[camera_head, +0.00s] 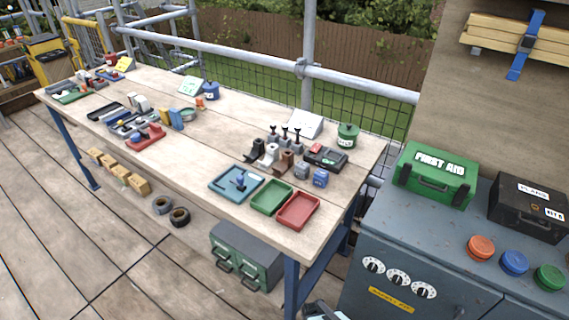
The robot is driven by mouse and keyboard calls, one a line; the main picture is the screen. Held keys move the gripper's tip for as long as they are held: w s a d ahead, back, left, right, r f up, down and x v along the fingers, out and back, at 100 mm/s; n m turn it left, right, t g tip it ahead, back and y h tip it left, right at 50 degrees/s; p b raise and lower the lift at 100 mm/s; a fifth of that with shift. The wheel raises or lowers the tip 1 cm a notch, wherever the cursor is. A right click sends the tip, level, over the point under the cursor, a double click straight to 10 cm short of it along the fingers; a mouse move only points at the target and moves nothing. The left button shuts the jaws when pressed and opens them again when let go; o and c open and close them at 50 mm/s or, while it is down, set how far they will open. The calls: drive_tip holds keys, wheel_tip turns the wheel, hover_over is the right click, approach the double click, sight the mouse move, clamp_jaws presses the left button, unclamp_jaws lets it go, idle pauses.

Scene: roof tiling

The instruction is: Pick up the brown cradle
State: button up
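The brown cradle (284,161) stands on the wooden workbench (205,150), toward its right end. It is the rightmost of a short row, with a white cradle (269,155) and a black cradle (253,151) to its left. It looks upright and nothing holds it. My gripper is not in view, so its state does not show.
Dark-handled tools (284,136) stand behind the cradles. Blue blocks (320,178) and a black case (326,156) are to the right. Blue (219,190), green (271,197) and red (298,211) trays lie in front. A grey cabinet (420,255) stands right of the bench.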

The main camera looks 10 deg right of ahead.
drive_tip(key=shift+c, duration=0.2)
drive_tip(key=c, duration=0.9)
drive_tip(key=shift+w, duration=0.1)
